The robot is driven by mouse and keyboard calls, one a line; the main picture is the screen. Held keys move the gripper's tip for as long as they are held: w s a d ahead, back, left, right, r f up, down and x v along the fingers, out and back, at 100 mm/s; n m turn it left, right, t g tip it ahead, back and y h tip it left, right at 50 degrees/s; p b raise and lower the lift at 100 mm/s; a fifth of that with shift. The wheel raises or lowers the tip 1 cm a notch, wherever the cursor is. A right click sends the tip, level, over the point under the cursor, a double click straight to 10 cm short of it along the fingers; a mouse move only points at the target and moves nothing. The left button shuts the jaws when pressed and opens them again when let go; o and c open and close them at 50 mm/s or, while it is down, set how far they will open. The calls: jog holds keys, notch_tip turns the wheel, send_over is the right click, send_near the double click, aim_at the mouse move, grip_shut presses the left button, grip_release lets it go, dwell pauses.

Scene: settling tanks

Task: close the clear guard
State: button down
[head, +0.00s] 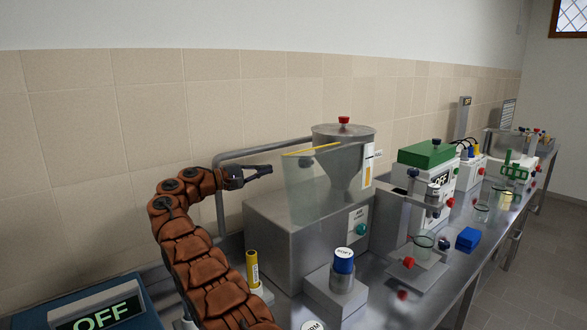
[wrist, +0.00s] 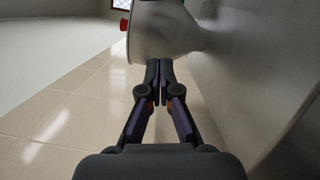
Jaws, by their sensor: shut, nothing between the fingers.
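The clear guard (head: 307,187) is a see-through panel with a yellow top edge. In the head view it stands raised on the grey steel machine (head: 290,235), in front and to the left of the metal hopper (head: 343,155). My gripper (head: 268,170) is shut and empty, just left of the guard's upper left part. Whether it touches the guard I cannot tell. In the wrist view my gripper (wrist: 159,68) shows with its fingers together, and the hopper (wrist: 165,35) is beyond the tips. A pale, see-through surface at the right there may be the guard.
A grey pipe frame (head: 262,150) runs behind the machine. A green-topped device (head: 427,155) and a blue block (head: 468,238) are to the right. The tiled wall (head: 90,130) is behind.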

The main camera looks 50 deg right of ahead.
jog(key=s+d+r+b, duration=0.1)
jog(key=s+d, duration=0.5)
jog(key=shift+s+d+r, duration=0.15)
jog(key=shift+r, duration=0.05)
dwell(0.7)
jog(key=shift+s+b, duration=0.15)
jog(key=shift+b, duration=0.2)
